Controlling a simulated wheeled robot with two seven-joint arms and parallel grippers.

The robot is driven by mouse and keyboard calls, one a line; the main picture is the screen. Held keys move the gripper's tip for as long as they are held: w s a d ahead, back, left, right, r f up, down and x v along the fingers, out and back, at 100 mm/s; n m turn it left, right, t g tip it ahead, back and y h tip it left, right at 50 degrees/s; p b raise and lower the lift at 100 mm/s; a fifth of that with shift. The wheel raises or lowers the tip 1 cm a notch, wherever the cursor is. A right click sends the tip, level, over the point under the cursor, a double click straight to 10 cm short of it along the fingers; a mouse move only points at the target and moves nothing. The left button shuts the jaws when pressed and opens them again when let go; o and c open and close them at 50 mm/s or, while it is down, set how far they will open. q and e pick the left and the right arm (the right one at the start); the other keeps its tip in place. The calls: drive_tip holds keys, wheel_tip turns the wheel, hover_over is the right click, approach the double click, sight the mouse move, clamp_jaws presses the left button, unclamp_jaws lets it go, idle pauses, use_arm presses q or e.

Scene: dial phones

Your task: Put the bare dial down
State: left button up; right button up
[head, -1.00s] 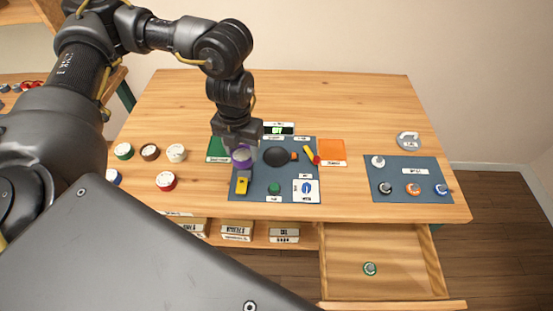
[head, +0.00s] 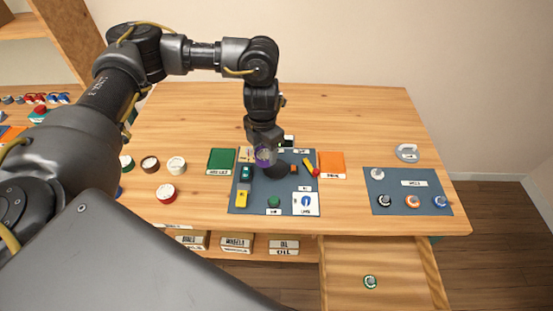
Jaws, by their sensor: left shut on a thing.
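My left gripper (head: 264,147) is shut on a small round dial (head: 263,160) with a purple rim and a pale, greyish face. It holds the dial over the upper middle of the left blue-grey mat (head: 243,205). A dark round body (head: 279,171) lies on the mat just below and right of the dial and is partly covered. I cannot tell whether the dial touches it. My right gripper is not in view.
Several round parts stand on the right mat (head: 400,174). An open drawer (head: 345,280) juts out in front.

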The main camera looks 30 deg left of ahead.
use_arm(q)
drive_tip(key=w+f, duration=0.1)
drive_tip(key=f, duration=0.1)
drive_tip(key=w+d+f, duration=0.1)
drive_tip(key=w+f, duration=0.2)
drive_tip(key=shift+d+f, duration=0.15)
drive_tip(key=shift+f, duration=0.15)
wheel_tip(320, 180, down, 3)
drive_tip(key=shift+w+r, duration=0.1)
drive_tip(key=shift+f, duration=0.35)
drive_tip(key=o, duration=1)
